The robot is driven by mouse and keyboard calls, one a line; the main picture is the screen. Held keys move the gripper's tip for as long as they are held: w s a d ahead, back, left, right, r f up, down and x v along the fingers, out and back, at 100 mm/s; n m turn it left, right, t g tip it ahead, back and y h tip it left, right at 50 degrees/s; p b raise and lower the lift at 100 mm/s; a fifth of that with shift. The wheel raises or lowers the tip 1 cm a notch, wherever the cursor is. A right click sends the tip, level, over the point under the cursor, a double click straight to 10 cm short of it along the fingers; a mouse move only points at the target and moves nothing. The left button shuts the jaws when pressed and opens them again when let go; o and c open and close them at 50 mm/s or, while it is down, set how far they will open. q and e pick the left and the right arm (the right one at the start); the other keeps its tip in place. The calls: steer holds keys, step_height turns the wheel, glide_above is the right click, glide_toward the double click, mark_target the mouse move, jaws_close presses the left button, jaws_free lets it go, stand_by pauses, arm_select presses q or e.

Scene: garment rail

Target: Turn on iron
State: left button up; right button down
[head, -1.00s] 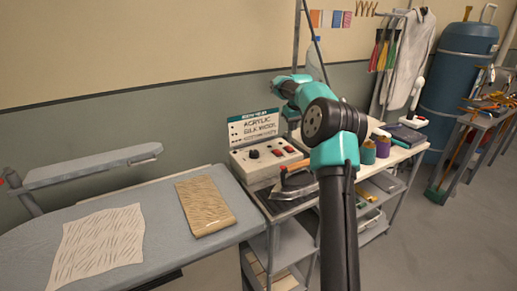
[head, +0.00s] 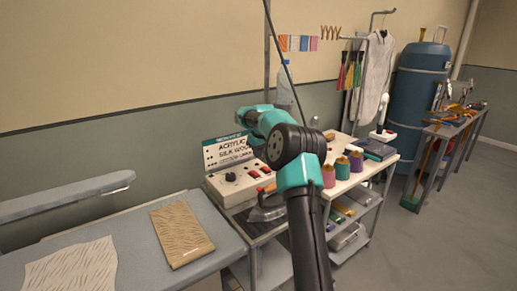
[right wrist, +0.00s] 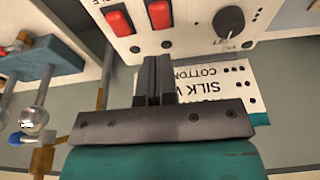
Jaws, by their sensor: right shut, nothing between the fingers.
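The iron's control box (head: 238,182) is a pale panel with a dark knob (head: 230,176) and red switches (head: 254,173). In the right wrist view it fills the top, with two red rocker switches, left (right wrist: 118,21) and right (right wrist: 158,13), and the knob (right wrist: 229,22). The iron (head: 268,212) sits in front of the box, partly hidden by my right arm. My right gripper (right wrist: 153,60) is shut and empty, its tips just below the right red switch in the wrist picture; I cannot tell whether they touch the panel. My left gripper is not in view.
A lettered sign (head: 232,150) stands behind the box. An ironing board (head: 130,235) with folded tan cloth (head: 181,231) is at left. Spools (head: 342,168) stand on the cart to the right of my arm. Open floor (head: 420,245) lies at right.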

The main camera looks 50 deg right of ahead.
mark_target(255, 174)
steer(key=x, duration=0.3)
steer(key=s+x, duration=0.1)
steer(key=x, duration=0.4)
steer(key=shift+a+f, duration=0.1)
steer(key=shift+f, duration=0.45)
steer(key=shift+a, duration=0.1)
